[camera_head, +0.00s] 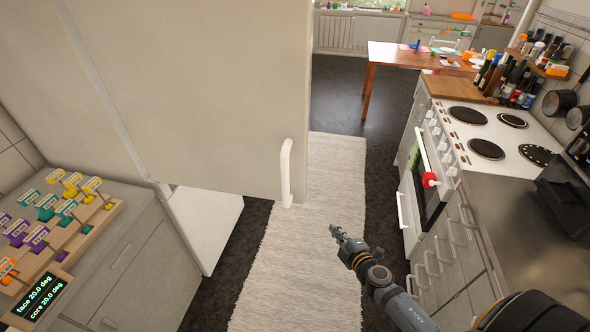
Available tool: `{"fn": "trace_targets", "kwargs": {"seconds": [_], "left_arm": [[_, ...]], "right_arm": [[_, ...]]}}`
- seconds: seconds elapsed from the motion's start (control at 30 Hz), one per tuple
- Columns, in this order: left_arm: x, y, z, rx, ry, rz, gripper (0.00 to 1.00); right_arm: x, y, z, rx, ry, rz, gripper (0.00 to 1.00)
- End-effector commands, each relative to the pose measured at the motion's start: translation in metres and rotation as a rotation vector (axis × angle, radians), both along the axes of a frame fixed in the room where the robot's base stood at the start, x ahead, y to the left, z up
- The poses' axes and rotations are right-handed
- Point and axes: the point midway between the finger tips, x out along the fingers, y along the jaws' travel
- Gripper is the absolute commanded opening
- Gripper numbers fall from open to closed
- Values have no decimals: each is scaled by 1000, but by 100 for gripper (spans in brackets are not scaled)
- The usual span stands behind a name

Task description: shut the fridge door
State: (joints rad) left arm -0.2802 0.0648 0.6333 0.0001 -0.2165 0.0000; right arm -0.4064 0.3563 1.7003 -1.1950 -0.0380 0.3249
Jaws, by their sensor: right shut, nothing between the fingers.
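The fridge door (210,90) is a large pale panel filling the upper left of the head view. It stands out over the aisle, past the white lower part of the fridge (205,225), so it looks open; how wide is hard to tell. Its white upright handle (287,172) is near the door's right edge. My right gripper (335,232) is shut and empty, below and to the right of the handle, apart from the door. My left gripper is not in view.
A pale rug (310,260) runs along the dark floor. The white cooker (430,180) and its counter line the right side. A drawer unit (130,260) with a rack of coloured tags (60,235) stands at left. A wooden table (410,55) is at the back.

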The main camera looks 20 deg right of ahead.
Motion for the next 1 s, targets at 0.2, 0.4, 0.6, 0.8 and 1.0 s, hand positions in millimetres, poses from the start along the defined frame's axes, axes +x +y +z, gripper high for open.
{"fn": "trace_targets", "kwargs": {"seconds": [0.2,0.4,0.6,0.8,1.0], "left_arm": [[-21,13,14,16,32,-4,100],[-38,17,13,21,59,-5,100],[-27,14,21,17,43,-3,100],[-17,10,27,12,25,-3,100],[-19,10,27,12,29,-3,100]], "right_arm": [[17,61,159,-260,-275,232,0],[15,73,184,-314,-325,268,0],[33,76,186,-309,-326,261,0],[72,85,185,-309,-327,262,0],[101,92,182,-311,-324,264,0]]}}
